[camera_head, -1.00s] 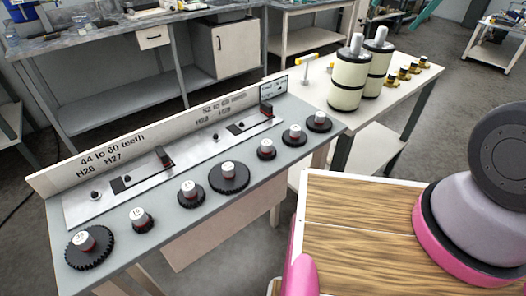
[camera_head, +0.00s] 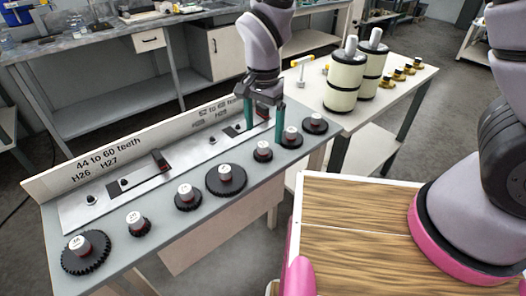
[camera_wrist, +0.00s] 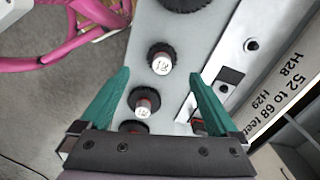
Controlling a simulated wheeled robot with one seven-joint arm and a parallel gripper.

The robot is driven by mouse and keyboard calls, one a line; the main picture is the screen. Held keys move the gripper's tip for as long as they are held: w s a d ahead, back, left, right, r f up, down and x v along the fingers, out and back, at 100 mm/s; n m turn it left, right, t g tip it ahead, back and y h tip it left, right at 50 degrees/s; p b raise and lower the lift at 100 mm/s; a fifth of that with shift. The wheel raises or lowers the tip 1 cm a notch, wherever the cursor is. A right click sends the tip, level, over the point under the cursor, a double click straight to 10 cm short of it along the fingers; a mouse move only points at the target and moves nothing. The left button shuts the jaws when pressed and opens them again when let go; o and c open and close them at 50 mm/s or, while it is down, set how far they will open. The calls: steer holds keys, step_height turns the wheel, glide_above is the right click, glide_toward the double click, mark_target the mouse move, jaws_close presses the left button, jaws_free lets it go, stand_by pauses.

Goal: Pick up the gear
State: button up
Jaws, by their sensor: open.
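Several black gears with red-and-white numbered hubs stand in a row on a grey bench. They include a large toothed gear (camera_head: 85,254), a small gear (camera_head: 138,225), a medium gear (camera_head: 188,198), a wide gear (camera_head: 226,181) and a small gear (camera_head: 263,152). Two more gears (camera_head: 291,138) (camera_head: 315,124) stand at the right end. My gripper (camera_head: 264,130) is open and empty, pointing down above the right part of the row. In the wrist view, one gear (camera_wrist: 161,60) lies just beyond the green fingertips and another gear (camera_wrist: 145,102) shows between the fingers, below them.
A metal strip with slots and posts (camera_head: 115,189) and an upright labelled board (camera_head: 110,160) run behind the gears. Two cream canisters (camera_head: 344,82) (camera_head: 372,68) stand on the table to the right. A wooden-topped surface (camera_head: 350,240) is in front.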

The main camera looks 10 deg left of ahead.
mark_target(263, 144)
steer(key=f, duration=0.7)
steer(key=shift+w+a, duration=0.1)
steer(key=shift+w, duration=0.1)
jaws_close()
